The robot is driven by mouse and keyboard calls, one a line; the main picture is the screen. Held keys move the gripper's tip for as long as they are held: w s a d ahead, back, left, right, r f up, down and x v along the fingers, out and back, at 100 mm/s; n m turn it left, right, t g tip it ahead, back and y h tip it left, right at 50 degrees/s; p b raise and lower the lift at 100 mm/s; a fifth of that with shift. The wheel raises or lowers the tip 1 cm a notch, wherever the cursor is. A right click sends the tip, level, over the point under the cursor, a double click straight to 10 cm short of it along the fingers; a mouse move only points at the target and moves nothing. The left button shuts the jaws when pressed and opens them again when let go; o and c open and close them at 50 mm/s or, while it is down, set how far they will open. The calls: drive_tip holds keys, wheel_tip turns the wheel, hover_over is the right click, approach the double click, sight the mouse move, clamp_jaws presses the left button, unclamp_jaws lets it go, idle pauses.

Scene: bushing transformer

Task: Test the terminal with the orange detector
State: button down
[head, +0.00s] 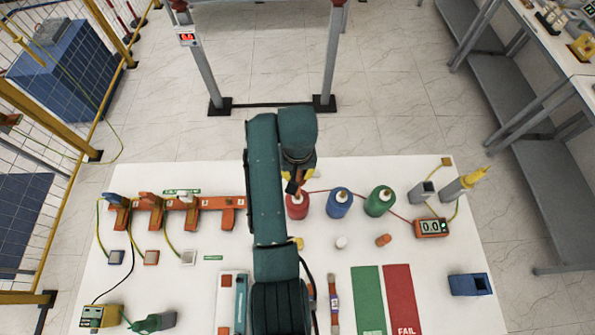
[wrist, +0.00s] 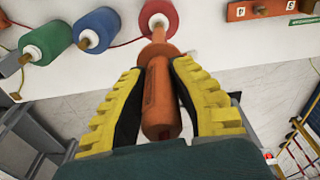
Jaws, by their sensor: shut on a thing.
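My gripper (head: 299,168) is over the far middle of the white table. In the wrist view its yellow ridged fingers (wrist: 157,75) are shut on the orange detector (wrist: 160,105). The detector's narrow end points at the white top of the red terminal (wrist: 160,8) and overlaps it in the picture; I cannot tell whether they touch. In the head view the detector (head: 293,187) shows just above the red terminal (head: 297,208). A blue terminal (head: 340,203) and a green terminal (head: 379,201) stand upright to its right.
A display box (head: 432,228) and a grey stand with a yellow-tipped probe (head: 462,187) are at the right. Green (head: 368,298) and red FAIL (head: 402,298) mats lie in front. An orange rack (head: 180,212) with cables is left. A blue open box (head: 468,284) sits front right.

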idle(0.3)
wheel_tip(320, 180, up, 3)
drive_tip(key=p, duration=0.2)
drive_tip(key=shift+f+p, duration=0.15)
drive_tip(key=shift+p, duration=0.15)
drive_tip(key=shift+r, duration=2.15)
